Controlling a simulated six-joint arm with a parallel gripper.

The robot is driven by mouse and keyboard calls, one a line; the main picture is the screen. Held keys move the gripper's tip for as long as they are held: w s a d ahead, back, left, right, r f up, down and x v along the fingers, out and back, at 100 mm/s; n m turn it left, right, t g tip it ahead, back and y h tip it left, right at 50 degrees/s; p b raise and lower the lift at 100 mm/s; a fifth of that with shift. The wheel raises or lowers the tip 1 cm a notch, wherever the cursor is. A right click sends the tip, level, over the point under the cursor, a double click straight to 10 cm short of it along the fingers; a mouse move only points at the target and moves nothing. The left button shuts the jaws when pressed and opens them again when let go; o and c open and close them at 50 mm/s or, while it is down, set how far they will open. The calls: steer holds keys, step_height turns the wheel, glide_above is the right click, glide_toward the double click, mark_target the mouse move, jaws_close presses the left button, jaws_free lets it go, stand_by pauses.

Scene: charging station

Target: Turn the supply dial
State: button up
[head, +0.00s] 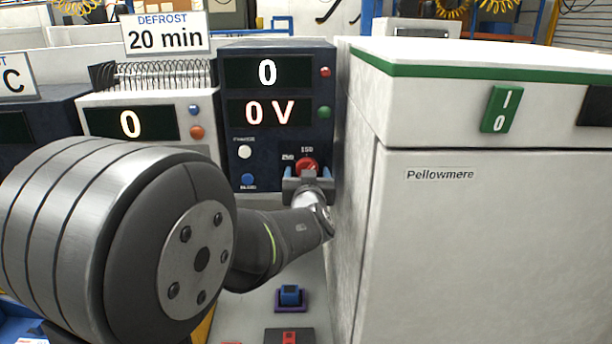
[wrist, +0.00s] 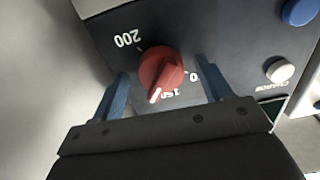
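The supply dial (head: 307,164) is a red round knob low on the right of the dark supply unit (head: 268,140). In the wrist view the dial (wrist: 161,68) has a raised grip with a white pointer line at its lower left. The pointer lies beside a partly covered label that seems to read 150; 200 and a 0 also show. My gripper (head: 307,177) is at the dial. In the wrist view its blue fingers (wrist: 162,82) are open, one on each side of the dial, with gaps to it. The unit's displays read 0 and 0 V.
A large white cabinet (head: 480,230) stands close on the right of my gripper. A white unit (head: 150,120) with a 0 display stands to the left. Blue (head: 248,180) and white (head: 245,152) buttons sit left of the dial. A blue switch (head: 290,295) lies below.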

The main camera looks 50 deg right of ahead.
steer(key=c, duration=0.9)
steer(key=shift+n, duration=0.3)
steer(key=shift+n, duration=3.3)
steer(key=o, duration=0.9)
steer(key=shift+s, duration=0.1)
steer(key=shift+o, duration=0.2)
